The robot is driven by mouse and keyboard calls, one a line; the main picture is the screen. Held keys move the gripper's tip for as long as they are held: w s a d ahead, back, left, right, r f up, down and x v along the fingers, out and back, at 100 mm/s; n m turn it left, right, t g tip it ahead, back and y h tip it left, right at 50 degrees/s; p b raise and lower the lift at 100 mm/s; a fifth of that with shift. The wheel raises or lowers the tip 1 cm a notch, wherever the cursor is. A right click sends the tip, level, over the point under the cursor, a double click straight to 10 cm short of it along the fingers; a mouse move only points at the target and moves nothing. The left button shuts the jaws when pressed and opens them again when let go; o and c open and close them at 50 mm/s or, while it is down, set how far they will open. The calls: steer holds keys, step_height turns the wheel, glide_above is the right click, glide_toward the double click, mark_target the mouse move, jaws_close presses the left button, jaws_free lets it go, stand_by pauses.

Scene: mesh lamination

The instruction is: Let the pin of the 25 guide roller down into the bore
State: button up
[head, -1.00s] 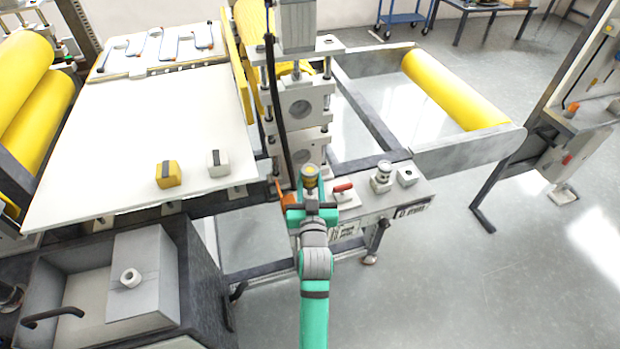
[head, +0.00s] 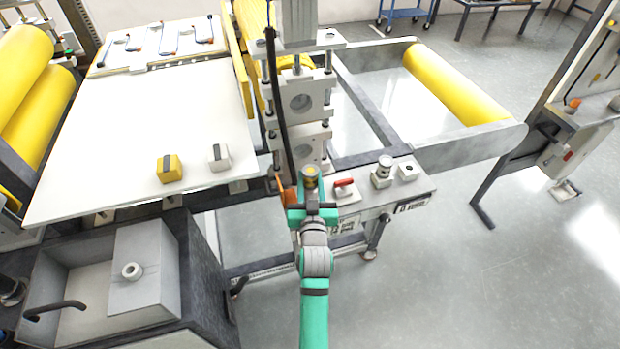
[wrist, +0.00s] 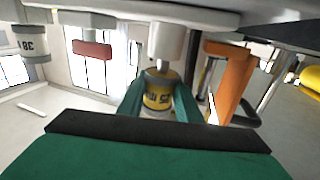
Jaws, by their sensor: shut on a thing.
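The 25 guide roller (head: 311,178), a short cylinder with a yellow band and grey top, is held upright in my gripper (head: 311,207) at the left end of the control panel. In the wrist view, which is upside down, the yellow roller (wrist: 158,92) sits between the green fingers (wrist: 160,100), which are shut on it. A white cylindrical boss (wrist: 166,45) on the panel lies directly in line with the roller's lower end, very close to it.
An orange lever (wrist: 232,80) stands close beside the roller. On the panel are a red handle (head: 344,183), a grey roller marked 38 (wrist: 29,43) and a small white block (head: 407,171). The roll stand column (head: 299,105) rises just behind. Yellow and white blocks lie on the left table.

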steer(key=shift+w+f, duration=0.1)
steer(key=shift+f, duration=0.9)
steer(key=o, duration=1.2)
steer(key=s, duration=1.1)
steer(key=shift+d, duration=0.25)
steer(key=s+f+g, duration=0.1)
steer(key=s+f, duration=0.3)
steer(key=s, duration=0.6)
steer(key=s+f, duration=0.3)
steer(key=s, duration=0.6)
steer(key=s+r+g, duration=0.1)
steer(key=s+r, duration=0.2)
steer(key=s, duration=1.4)
steer(key=shift+s+a+g+h, duration=0.3)
steer(key=shift+s+a, duration=0.05)
steer(key=shift+s, duration=0.05)
